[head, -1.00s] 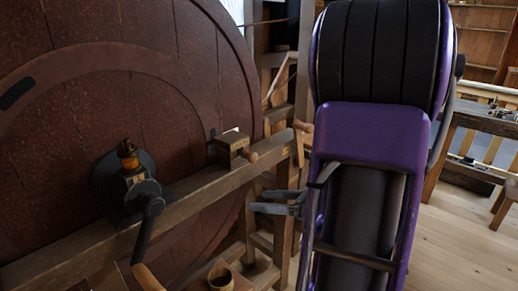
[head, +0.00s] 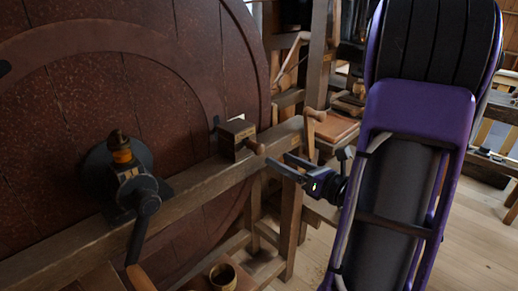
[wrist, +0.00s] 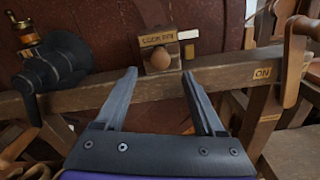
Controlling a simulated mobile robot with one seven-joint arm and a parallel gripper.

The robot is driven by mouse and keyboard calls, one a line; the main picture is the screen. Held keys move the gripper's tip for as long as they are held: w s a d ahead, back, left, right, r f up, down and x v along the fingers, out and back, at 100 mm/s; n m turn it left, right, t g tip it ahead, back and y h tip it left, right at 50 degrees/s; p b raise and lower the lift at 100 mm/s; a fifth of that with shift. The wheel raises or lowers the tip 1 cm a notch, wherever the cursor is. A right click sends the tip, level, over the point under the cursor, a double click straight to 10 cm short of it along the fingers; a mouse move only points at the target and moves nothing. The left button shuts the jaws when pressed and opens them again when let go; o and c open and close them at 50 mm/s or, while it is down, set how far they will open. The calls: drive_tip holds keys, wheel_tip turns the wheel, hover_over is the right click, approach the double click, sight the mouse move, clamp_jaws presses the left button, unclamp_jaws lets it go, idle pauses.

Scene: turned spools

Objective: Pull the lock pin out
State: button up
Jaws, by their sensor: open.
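The lock pin's round wooden knob (head: 257,148) sticks out of the front of a small wooden block (head: 235,133) on the beam beside the big wheel. In the wrist view the block bears a "LOCK PIN" label (wrist: 158,39), and the knob (wrist: 160,61) lies ahead, between the lines of the two fingers. My gripper (head: 278,161) is open and empty, with its tips close to the knob, a little below and in front of it. I see no contact. The pin's shaft is hidden in the block.
A dark crank (head: 147,203) with a brass-coloured hub is left of the block. A wooden lever (head: 314,118) stands on the right, near an "ON" label (wrist: 262,73). The wooden beam (head: 205,185) runs under the block. A wooden cup (head: 222,277) sits low in front.

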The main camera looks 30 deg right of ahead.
sight(262, 151)
drive_tip(key=x, duration=0.8)
drive_tip(key=shift+w+a, duration=0.15)
drive_tip(key=shift+w, duration=0.25)
clamp_jaws()
drive_tip(key=shift+f, duration=0.1)
idle(0.8)
